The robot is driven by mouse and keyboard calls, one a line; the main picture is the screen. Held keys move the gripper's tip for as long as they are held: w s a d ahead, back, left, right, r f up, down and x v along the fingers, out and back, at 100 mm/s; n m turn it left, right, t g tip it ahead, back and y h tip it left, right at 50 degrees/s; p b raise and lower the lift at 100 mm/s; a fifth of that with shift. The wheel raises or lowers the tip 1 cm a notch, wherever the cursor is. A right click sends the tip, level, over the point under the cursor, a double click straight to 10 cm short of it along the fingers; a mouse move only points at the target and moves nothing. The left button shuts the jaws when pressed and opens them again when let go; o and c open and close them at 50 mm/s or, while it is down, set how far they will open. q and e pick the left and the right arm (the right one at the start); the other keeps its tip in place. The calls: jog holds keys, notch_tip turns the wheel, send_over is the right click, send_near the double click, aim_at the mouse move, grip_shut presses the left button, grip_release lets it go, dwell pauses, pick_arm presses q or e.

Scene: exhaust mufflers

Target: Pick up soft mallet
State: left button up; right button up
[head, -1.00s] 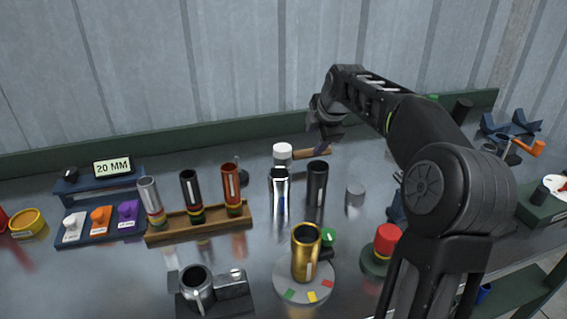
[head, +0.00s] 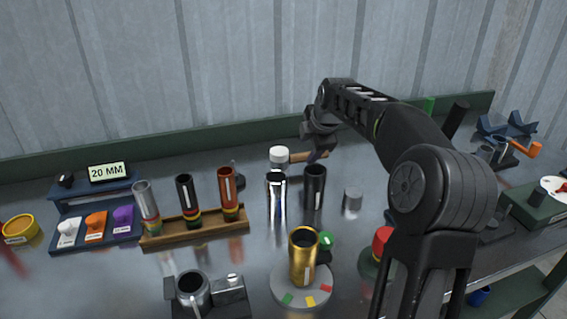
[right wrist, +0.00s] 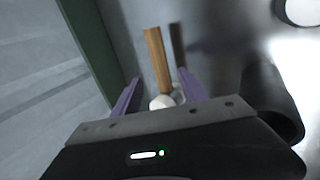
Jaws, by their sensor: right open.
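The soft mallet has a white head (head: 279,155) and a wooden handle (head: 300,156). It lies at the back of the bench, handle pointing right in the head view. My right gripper (head: 316,157) is over the handle side, pointing down. In the right wrist view the open purple fingers (right wrist: 157,96) stand on either side of the mallet, with the wooden handle (right wrist: 157,60) running up between and beyond them. The white head (right wrist: 163,102) is partly hidden by the gripper body. I cannot tell whether the fingers touch it. My left gripper is not in view.
A chrome tube (head: 276,200) and a black tube (head: 315,190) stand just in front of the mallet. A grey cylinder (head: 352,199) is to the right. A green back rail (head: 220,147) runs behind. A wooden rack (head: 195,230) holds tubes at left.

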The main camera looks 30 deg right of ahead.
aim_at(306, 155)
jog(key=x, duration=0.5)
jog(key=shift+d+f, duration=0.15)
jog(key=shift+s, duration=0.1)
dwell(0.3)
grip_shut()
dwell(0.4)
